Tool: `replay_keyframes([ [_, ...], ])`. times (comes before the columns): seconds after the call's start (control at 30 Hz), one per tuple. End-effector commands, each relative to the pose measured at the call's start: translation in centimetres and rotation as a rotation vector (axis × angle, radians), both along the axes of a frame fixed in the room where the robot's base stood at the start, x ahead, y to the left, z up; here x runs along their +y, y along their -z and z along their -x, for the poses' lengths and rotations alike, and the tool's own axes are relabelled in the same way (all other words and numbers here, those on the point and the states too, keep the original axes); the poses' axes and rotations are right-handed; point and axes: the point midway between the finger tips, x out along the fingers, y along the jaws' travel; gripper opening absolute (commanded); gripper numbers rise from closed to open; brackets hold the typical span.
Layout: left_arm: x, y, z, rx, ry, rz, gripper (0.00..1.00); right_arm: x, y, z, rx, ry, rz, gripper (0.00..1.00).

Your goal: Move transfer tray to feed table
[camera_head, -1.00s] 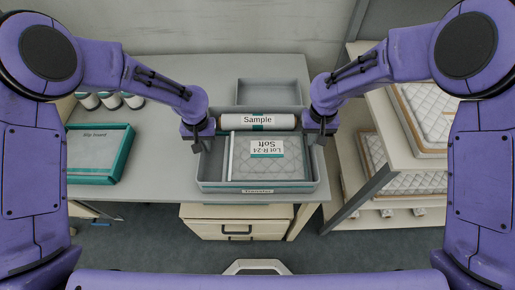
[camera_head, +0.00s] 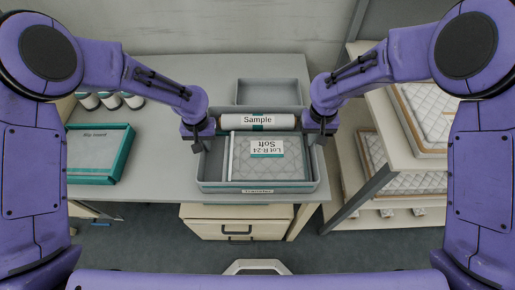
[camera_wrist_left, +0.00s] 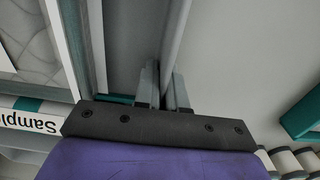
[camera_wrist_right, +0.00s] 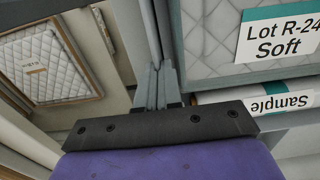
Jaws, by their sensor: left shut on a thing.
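The transfer tray (camera_head: 203,180) is a grey tray with a teal line and a small front label, at the front of the grey table. It holds a quilted grey pad (camera_head: 262,172) labelled "Lot R-24 Soft" and, behind it, a white roll (camera_head: 240,122) labelled "Sample". My left gripper (camera_head: 198,146) is shut on the tray's left wall; its fingers also show in the left wrist view (camera_wrist_left: 168,88). My right gripper (camera_head: 319,140) is at the right wall, and in the right wrist view its fingers (camera_wrist_right: 158,85) close on that wall. No table labelled as feed table is readable.
A teal-edged box (camera_head: 95,160) labelled "slip board" or similar lies at the left, with several rolls (camera_head: 110,100) behind it. An empty grey tray (camera_head: 272,82) stands behind the transfer tray. A shelf rack (camera_head: 380,185) with quilted pads is on the right. A drawer unit (camera_head: 215,230) stands below.

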Motion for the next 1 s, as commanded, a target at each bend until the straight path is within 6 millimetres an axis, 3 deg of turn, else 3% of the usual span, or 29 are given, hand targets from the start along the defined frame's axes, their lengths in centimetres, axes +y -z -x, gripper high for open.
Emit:
replay_keyframes([
  [0.33,0.0,-0.5,-0.1,-0.003,0.000,0.001,0.00,0.0,-0.5,-0.1,-0.002,0.000,0.000,0.00],
  [0.73,0.0,-4.9,-0.1,-0.003,0.000,0.001,0.00,0.0,-4.8,-0.1,-0.002,0.000,0.000,0.00],
  [1.0,0.0,-5.1,-0.1,-0.003,0.000,0.001,0.00,0.0,-5.1,-0.1,-0.002,0.000,0.000,0.00],
])
